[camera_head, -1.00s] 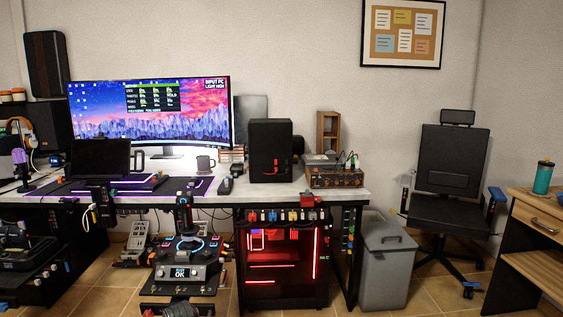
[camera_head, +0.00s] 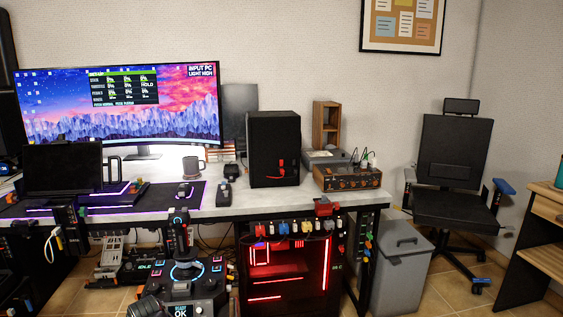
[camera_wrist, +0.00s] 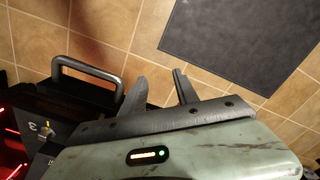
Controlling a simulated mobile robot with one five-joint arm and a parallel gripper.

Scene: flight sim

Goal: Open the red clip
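A red clip-like piece (camera_head: 325,207) sits at the front edge of the desk (camera_head: 225,208), above the red-lit PC case (camera_head: 290,275). A row of small coloured pieces (camera_head: 285,227) hangs just under that edge to its left; they are too small to make out well. In the wrist view my gripper (camera_wrist: 160,76) has its two dark fingers apart with nothing between them, above the tiled floor. The red clip does not show in the wrist view. I cannot make out my gripper in the head view.
A wide monitor (camera_head: 120,105), a black speaker-like box (camera_head: 273,150) and an orange-fronted box (camera_head: 347,178) stand on the desk. A grey bin (camera_head: 398,270) and an office chair (camera_head: 455,185) are to the right. The wrist view shows a black handle (camera_wrist: 92,70) and a dark mat (camera_wrist: 235,40).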

